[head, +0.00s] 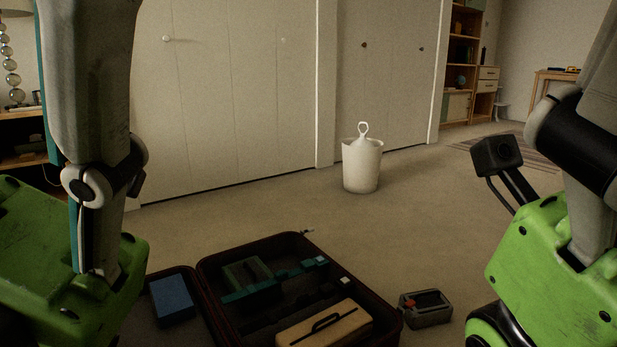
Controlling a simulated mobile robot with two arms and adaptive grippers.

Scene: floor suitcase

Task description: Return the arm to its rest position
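My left arm (92,90) comes down along the left side of the head view, in front of my green body. My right arm (585,130) shows at the right edge. Neither gripper shows in the head view, so I cannot see whether either holds anything. An open dark suitcase (205,268) with a reddish edge lies on the floor at the bottom centre, between my arms. Inside it are a blue box (172,298), a teal and dark green item (250,280) and a tan case with a dark handle (325,326).
A small grey item with red parts (426,308) lies on the carpet right of the suitcase. A white bin (361,168) stands near the closet doors (245,90). A shelf (468,60) stands at the back right. The carpet between suitcase and bin is clear.

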